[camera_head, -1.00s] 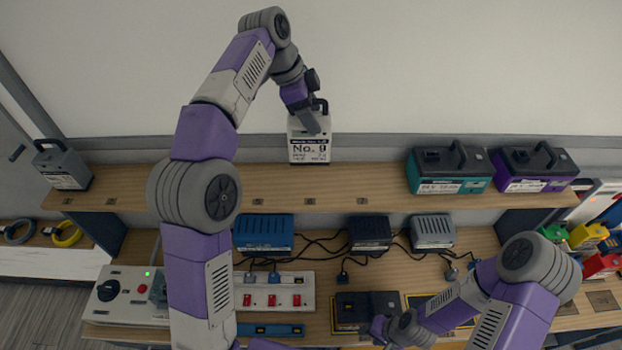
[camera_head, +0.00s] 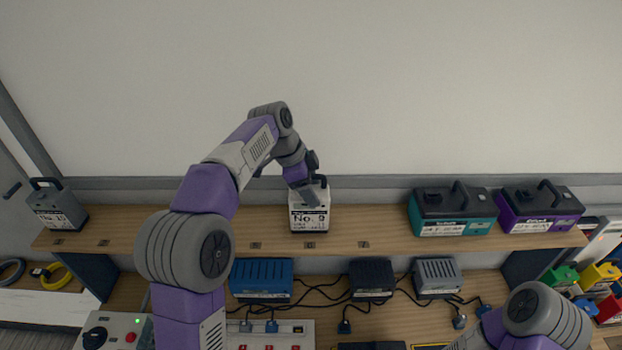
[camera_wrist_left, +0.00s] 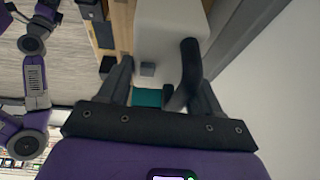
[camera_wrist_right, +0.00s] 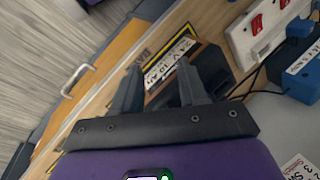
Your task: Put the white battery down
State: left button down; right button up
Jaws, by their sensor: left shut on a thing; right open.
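The white battery (camera_head: 309,218), with a black handle and a label that reads No. 9 or similar, stands upright at the middle of the upper shelf (camera_head: 385,222). My left gripper (camera_head: 310,192) is at its top and shut on its handle; the left wrist view also shows the white battery (camera_wrist_left: 165,35) between the fingers and the dark handle. Whether its base touches the shelf is hard to tell, but it looks level with it.
A grey battery (camera_head: 57,208) stands at the shelf's left end. Teal (camera_head: 452,212) and purple (camera_head: 540,208) batteries stand at its right. Blue (camera_head: 262,278), black (camera_head: 372,278) and grey (camera_head: 437,276) chargers with cables sit below. The shelf is clear on both sides of the white battery.

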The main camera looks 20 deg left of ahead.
pick_arm(q)
jog(key=shift+r, duration=0.1)
jog(key=shift+c, duration=0.9)
grip_release()
jog(key=shift+s+f, duration=0.1)
jog(key=shift+f, duration=0.15)
jog(key=shift+r, duration=0.1)
jog(key=shift+a+r, duration=0.1)
jog(key=shift+r, duration=0.3)
jog(key=p+v, duration=0.2)
jog(key=v, duration=0.9)
